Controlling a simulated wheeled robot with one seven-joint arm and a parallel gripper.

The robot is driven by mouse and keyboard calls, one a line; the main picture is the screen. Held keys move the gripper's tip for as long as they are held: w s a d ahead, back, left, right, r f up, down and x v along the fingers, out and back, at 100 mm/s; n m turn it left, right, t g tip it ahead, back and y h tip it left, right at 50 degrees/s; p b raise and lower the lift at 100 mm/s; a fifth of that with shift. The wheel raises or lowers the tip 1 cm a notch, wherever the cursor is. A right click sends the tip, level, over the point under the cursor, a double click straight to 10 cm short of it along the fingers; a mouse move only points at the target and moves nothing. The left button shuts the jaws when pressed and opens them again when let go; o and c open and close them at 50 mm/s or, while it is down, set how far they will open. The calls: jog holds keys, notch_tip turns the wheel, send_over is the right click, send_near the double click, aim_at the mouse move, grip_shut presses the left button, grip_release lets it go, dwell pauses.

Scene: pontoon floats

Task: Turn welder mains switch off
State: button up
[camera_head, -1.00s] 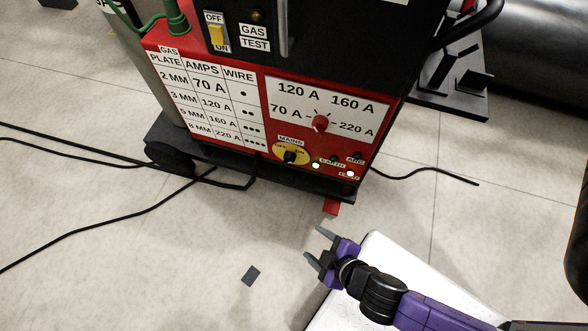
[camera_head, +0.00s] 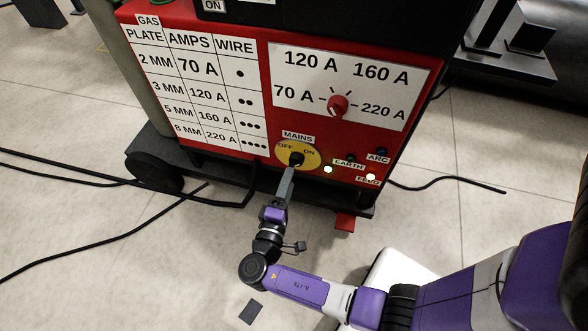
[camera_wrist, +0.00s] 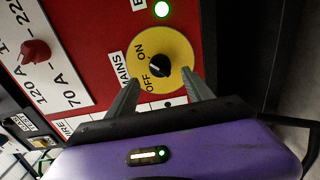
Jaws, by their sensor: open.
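The welder (camera_head: 273,122) is a red-fronted cabinet with a dark upper part. Its mains switch (camera_head: 297,158) is a black knob on a yellow disc marked OFF and ON, low on the front. The knob also shows in the wrist view (camera_wrist: 159,66), with a small pale mark; I cannot tell which label it points to. My gripper (camera_head: 290,170) is at the switch, below the knob in the head view. In the wrist view my gripper (camera_wrist: 161,76) is open, with one finger on either side of the knob. I cannot tell whether the fingers touch it.
A red amperage knob (camera_head: 338,105) is above and right of the switch. Two lamps glow beside it, one near EARTH (camera_head: 328,169) and one at FEED (camera_head: 371,177). Black cables (camera_head: 110,230) lie on the floor at left. A small dark flat piece (camera_head: 252,311) lies on the floor.

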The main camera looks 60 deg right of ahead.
aim_at(294, 166)
jog(key=b+x, duration=0.1)
jog(key=x, duration=0.5)
jog(key=shift+d, duration=0.1)
grip_shut()
